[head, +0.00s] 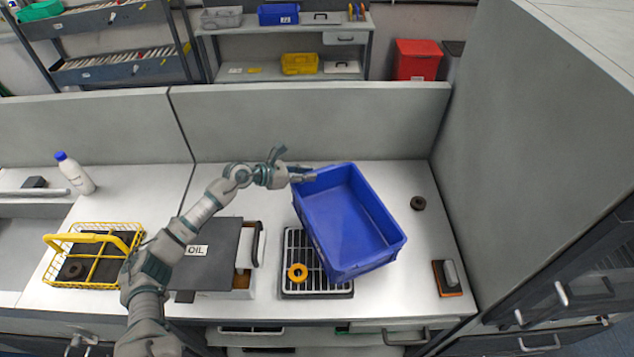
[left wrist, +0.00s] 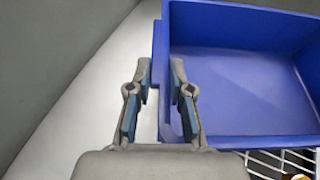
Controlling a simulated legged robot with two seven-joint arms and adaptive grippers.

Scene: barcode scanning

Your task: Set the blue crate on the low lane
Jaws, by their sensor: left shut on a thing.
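The blue crate (head: 345,222) is empty and sits turned at an angle over the right part of the counter, its near left part overlapping the black grate. My left gripper (head: 307,175) is shut on the crate's far left rim. In the left wrist view the two fingers (left wrist: 163,78) straddle the left wall of the crate (left wrist: 235,90). I cannot tell whether the crate rests on the counter or hangs just above it. No surface is clearly recognisable as the low lane. My right gripper is not in view.
A slotted black grate (head: 291,250) carries a yellow ring (head: 297,272). Left are a dark panel marked OIL (head: 212,258), a yellow wire basket (head: 80,285) and a white bottle (head: 76,175). Right are a dark ring (head: 418,203) and a block (head: 448,277). A low partition (head: 310,120) stands behind.

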